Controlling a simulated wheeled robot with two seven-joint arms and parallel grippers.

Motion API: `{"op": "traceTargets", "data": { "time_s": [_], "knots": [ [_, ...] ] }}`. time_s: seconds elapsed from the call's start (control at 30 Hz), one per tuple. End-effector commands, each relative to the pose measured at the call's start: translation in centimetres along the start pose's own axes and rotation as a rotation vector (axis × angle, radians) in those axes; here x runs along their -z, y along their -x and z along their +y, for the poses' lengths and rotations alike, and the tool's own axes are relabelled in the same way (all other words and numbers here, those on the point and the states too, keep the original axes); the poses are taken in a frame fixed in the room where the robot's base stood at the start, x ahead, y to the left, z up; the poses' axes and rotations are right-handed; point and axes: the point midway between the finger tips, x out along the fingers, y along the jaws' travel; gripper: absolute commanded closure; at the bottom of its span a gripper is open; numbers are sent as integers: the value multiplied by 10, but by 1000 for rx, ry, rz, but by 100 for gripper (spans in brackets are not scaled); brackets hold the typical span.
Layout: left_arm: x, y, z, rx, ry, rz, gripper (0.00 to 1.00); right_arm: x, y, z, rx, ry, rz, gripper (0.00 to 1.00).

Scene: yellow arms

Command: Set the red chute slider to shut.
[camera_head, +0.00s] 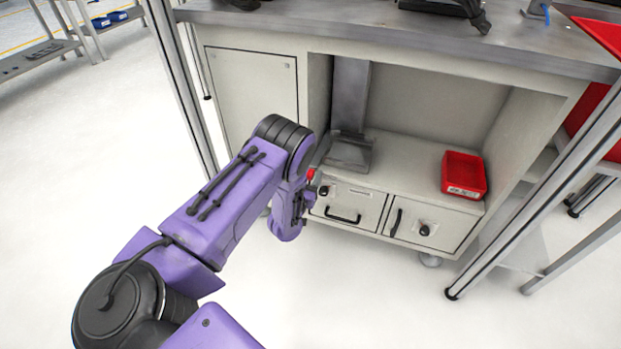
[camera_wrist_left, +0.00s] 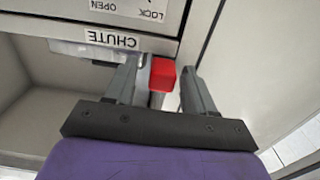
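The red chute slider (camera_wrist_left: 162,75) is a small red block under an upside-down "CHUTE" label (camera_wrist_left: 112,39) in the left wrist view. In the head view the red slider (camera_head: 310,174) shows at the left end of the cabinet's lower front. My left gripper (camera_wrist_left: 163,88) has one finger on each side of the slider. The left-hand finger in the picture is close to it; a narrow gap shows on the other side. I cannot tell if a finger touches it. In the head view the purple wrist hides most of the gripper. My right gripper is not in view.
A grey metal chute (camera_head: 350,150) comes down inside the open cabinet bay. A red bin (camera_head: 463,173) stands on the shelf at right. Two drawers with black handles (camera_head: 343,215) lie below. The worktop (camera_head: 400,30) overhangs above. Open floor lies at left.

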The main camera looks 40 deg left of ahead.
Motion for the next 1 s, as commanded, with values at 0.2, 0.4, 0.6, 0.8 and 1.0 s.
{"op": "traceTargets", "data": {
  "time_s": [0.2,0.4,0.6,0.8,1.0],
  "knots": [
    [-1,2,-2,2,-1,-4,47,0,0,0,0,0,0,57],
    [1,24,0,-1,-3,-8,47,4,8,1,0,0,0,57],
    [0,73,1,-3,-4,-9,47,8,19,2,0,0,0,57],
    [0,102,0,-1,-2,-5,47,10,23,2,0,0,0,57],
    [-1,106,0,0,0,-2,47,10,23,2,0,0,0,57]
  ]
}}
